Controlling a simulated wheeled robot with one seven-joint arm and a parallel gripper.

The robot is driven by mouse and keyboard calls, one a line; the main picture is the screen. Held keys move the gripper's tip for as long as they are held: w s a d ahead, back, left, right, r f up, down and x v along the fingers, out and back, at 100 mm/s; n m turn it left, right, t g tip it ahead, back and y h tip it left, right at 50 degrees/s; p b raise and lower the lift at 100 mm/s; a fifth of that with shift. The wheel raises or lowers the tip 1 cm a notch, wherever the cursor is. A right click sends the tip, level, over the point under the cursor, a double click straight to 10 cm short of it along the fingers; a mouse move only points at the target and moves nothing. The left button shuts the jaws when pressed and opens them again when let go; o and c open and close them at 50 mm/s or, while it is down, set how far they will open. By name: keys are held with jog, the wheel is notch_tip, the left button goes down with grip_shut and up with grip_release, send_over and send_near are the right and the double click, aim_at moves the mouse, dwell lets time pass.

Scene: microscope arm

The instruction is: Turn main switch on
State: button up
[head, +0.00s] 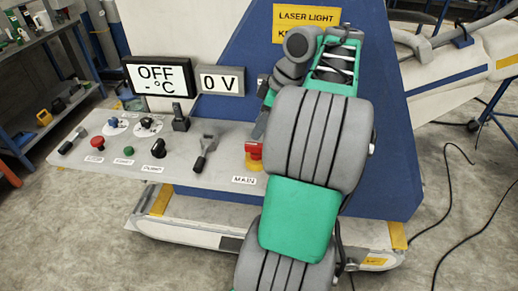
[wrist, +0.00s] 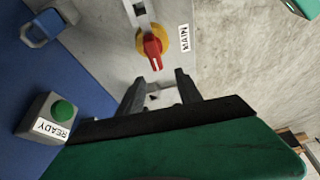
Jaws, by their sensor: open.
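The main switch is a red knob (wrist: 153,48) on a round yellow base, beside a MAIN label in the wrist view. In the head view the main switch (head: 254,151) shows at the right end of the grey control panel (head: 215,176), partly hidden by my arm. My gripper (wrist: 158,82) is open, with nothing between its two dark fingers. Its fingertips point toward the switch, just below the red knob in the wrist view, and appear apart from it. In the head view my arm hides most of the gripper.
The panel also carries a black-handled lever (head: 204,154), a black knob (head: 158,148) and a red button (head: 97,142). A green READY button (wrist: 62,110) is at lower left in the wrist view.

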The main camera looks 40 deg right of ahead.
aim_at(258, 145)
jog(key=shift+s+d+f+n+b, duration=0.35)
jog(key=shift+s+d+f, duration=0.35)
jog(key=shift+d, duration=0.25)
jog(key=b+x, duration=0.3)
jog(key=x, duration=0.3)
jog(key=shift+w+a+f+b, duration=0.15)
jog(key=shift+a+f+b, duration=0.1)
jog(key=shift+b, duration=0.15)
jog(key=shift+c, duration=0.5)
grip_shut()
